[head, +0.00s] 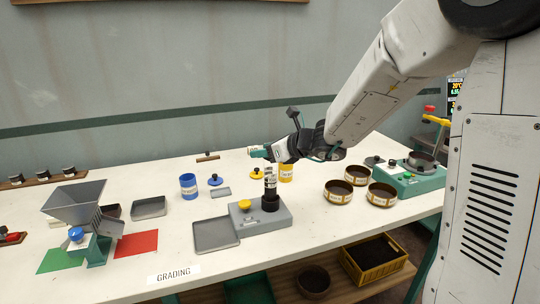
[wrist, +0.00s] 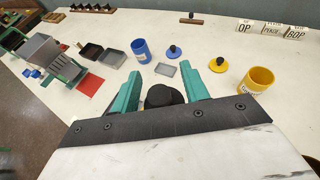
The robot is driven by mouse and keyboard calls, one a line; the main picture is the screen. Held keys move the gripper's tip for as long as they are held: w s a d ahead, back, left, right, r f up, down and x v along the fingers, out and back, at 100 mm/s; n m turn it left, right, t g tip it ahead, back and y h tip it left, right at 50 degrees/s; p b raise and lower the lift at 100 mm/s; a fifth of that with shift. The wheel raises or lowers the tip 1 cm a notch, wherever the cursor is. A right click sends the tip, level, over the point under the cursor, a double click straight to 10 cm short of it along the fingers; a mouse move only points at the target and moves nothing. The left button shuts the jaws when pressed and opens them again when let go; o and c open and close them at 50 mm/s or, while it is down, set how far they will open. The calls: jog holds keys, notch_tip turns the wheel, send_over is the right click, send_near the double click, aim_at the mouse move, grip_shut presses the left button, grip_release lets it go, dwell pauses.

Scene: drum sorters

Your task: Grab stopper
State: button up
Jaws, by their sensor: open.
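Two stoppers with dark knobs lie on the white bench. The blue stopper (head: 215,180) is beside the blue cup, and it also shows in the wrist view (wrist: 173,51). The yellow stopper (head: 257,175) is near the yellow cup; it also shows in the wrist view (wrist: 218,65). My gripper (head: 259,153) is open above the bench, its teal fingers pointing left in the head view. In the wrist view, both stoppers are beyond the fingertips (wrist: 161,78); the jaws hold neither.
A grey device (head: 280,217) with a black column stands in front of the stoppers; its dark top (wrist: 162,96) shows between my fingers. The blue cup (head: 188,187), yellow cup (head: 286,174), a grey tray (head: 217,234) and several brown round pans (head: 339,192) stand around.

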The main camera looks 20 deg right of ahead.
grip_shut()
jog(key=shift+r, duration=0.1)
